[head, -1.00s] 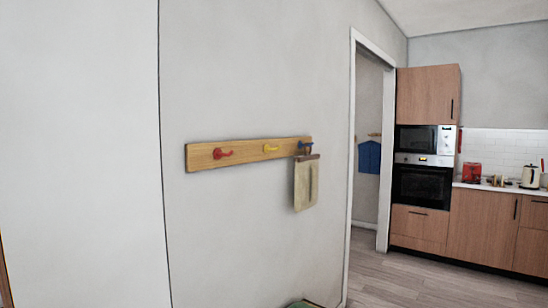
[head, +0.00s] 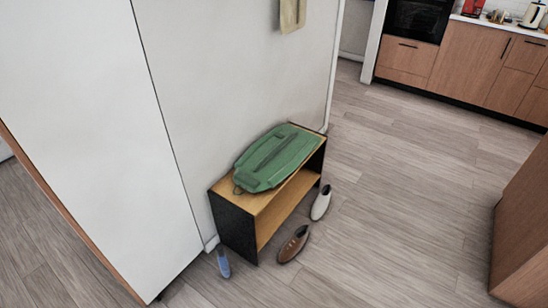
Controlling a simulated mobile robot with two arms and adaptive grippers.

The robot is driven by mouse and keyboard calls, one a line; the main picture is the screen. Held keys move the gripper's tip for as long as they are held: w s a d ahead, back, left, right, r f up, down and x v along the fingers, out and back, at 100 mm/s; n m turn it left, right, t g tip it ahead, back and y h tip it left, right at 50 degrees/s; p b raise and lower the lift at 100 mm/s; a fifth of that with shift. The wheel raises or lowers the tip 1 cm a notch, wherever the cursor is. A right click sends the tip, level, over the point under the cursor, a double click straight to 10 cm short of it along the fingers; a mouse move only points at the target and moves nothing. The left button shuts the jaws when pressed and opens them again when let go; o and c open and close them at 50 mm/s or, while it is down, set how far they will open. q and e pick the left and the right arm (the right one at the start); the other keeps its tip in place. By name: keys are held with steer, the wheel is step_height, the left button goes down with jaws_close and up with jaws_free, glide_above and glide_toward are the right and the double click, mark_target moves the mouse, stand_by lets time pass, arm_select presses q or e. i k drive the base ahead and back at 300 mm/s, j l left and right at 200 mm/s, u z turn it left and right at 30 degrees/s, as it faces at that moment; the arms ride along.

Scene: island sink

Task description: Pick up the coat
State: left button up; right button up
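No thing that I can clearly tell is a coat shows now. A green, flat, padded item (head: 277,158) lies on top of a low wooden shoe bench (head: 262,201) against the wall; it looks like a backpack, but I cannot tell for sure. The lower end of a beige hanging item (head: 292,14) shows at the top edge; its upper part is out of view. Neither of my grippers is in view.
A brown shoe (head: 293,244), a white shoe (head: 321,203) and a blue shoe (head: 223,263) lie on the floor around the bench. A tall white panel (head: 90,130) stands at left, a wooden cabinet (head: 522,235) at right. Open wooden floor (head: 400,200) lies between bench and kitchen units (head: 480,60).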

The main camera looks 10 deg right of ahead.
mark_target(269, 160)
steer(key=i+l+z, duration=1.2)
steer(key=i+z, duration=0.35)
steer(key=i+u, duration=0.4)
steer(key=i+l+u, duration=0.8)
steer(key=i, duration=0.15)
steer(key=i+u, duration=0.15)
steer(key=u, duration=0.3)
steer(key=i+l+u, duration=0.1)
steer(key=u, duration=0.3)
steer(key=i+l+u, duration=0.1)
steer(key=l+u, duration=0.15)
steer(key=u, duration=0.2)
steer(key=i+l+u, duration=0.1)
steer(key=u, duration=0.35)
steer(key=l+u, duration=0.25)
steer(key=u, duration=0.15)
